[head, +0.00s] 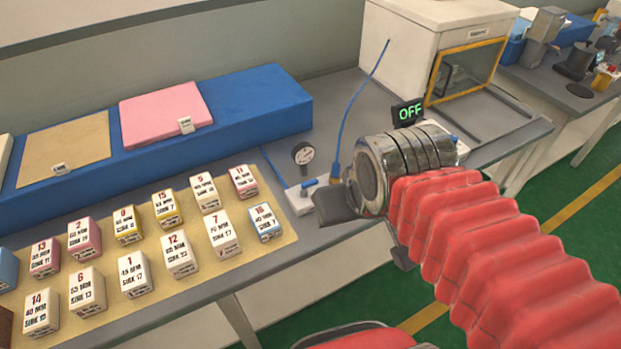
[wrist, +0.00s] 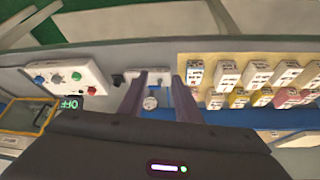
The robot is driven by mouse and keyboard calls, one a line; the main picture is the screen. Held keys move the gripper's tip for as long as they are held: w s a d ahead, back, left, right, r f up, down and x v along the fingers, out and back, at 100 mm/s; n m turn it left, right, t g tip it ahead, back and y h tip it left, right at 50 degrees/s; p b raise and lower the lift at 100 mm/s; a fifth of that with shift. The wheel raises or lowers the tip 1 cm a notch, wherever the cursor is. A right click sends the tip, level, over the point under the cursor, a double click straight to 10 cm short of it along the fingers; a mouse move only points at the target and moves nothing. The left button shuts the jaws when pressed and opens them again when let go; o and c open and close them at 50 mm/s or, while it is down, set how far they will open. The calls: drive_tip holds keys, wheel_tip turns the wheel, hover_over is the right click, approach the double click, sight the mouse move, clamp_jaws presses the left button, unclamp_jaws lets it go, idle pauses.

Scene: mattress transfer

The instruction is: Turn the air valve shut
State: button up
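The air valve is a small pale block (head: 298,203) on the bench with a blue handle (head: 310,183) on top and a round gauge (head: 303,154) behind it. My gripper (head: 334,202) is just right of the handle in the head view, with a dark finger low beside the block. In the wrist view my gripper (wrist: 158,82) has its two dark fingers spread apart, with the gauge (wrist: 150,102) showing between them. I see no clear contact with the handle. My arm hides the valve's right side in the head view.
Numbered boxes stand on a tan mat (head: 270,255) to the left. A blue slab (head: 240,105) lies behind. A white machine (head: 425,45) stands at the back. A lit OFF sign (head: 408,112) is beside my wrist. A control box (wrist: 65,75) with buttons shows in the wrist view.

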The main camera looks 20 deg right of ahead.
drive_tip(key=w+f+g, duration=0.1)
drive_tip(key=w+f, duration=0.1)
drive_tip(key=w, duration=0.1)
wheel_tip(320, 180, up, 2)
drive_tip(key=m+g, duration=0.4)
drive_tip(key=m, duration=1.2)
hover_over(313, 180)
drive_tip(key=shift+n, duration=0.3)
drive_tip(key=shift+f, duration=0.1)
wheel_tip(313, 180, down, 14)
drive_tip(key=shift+r, duration=0.2)
clamp_jaws()
